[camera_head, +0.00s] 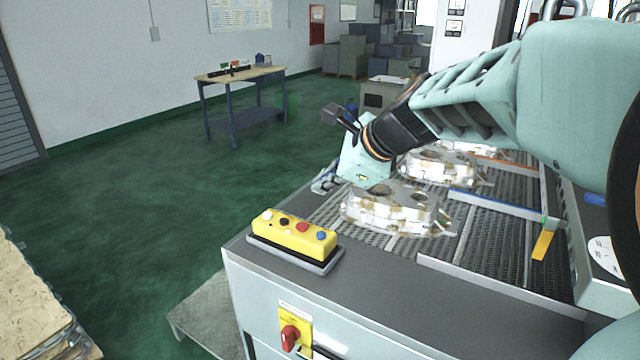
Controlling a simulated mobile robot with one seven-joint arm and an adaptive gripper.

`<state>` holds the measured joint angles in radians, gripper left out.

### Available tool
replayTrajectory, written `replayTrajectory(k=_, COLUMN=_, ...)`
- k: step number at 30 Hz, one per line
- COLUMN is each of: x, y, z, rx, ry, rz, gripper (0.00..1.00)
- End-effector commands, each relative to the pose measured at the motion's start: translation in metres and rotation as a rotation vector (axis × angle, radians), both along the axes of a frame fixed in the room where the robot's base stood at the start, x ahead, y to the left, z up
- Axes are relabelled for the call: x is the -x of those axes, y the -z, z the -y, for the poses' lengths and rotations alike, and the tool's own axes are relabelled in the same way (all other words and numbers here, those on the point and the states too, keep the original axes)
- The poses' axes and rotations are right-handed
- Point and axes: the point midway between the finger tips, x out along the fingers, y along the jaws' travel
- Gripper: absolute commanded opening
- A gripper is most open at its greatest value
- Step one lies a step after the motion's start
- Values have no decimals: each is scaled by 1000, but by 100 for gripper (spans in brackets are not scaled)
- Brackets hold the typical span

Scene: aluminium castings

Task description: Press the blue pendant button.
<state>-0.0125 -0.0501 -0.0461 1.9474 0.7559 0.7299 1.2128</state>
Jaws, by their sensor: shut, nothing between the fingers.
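The blue button (321,236) is at the right end of a yellow pendant box (293,236). The box lies in a grey-black holder on the near left corner of the machine top. My gripper (332,114) shows as a small dark end with thin finger links, shut and empty. It is up and beyond the pendant in the picture, well apart from the button. Its fingertips are small and hard to make out.
White, red and black buttons share the pendant. Blotchy aluminium castings (395,208) sit on the mesh conveyor (490,240) right of the pendant, under my arm. A red rotary switch (289,338) is on the machine front.

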Motion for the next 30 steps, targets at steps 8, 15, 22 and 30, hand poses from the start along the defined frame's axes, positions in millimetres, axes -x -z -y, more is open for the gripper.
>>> replayTrajectory(k=8, x=0, y=-1, z=-1, rx=-2, ry=-2, rz=0, gripper=0)
replayTrajectory(k=15, x=0, y=5, z=-1, rx=-2, ry=-1, rz=-1, gripper=0)
replayTrajectory(k=22, x=0, y=25, z=-1, rx=-2, ry=-1, rz=-1, gripper=0)
replayTrajectory(k=30, x=0, y=61, z=-1, rx=-3, ry=0, rz=0, gripper=0)
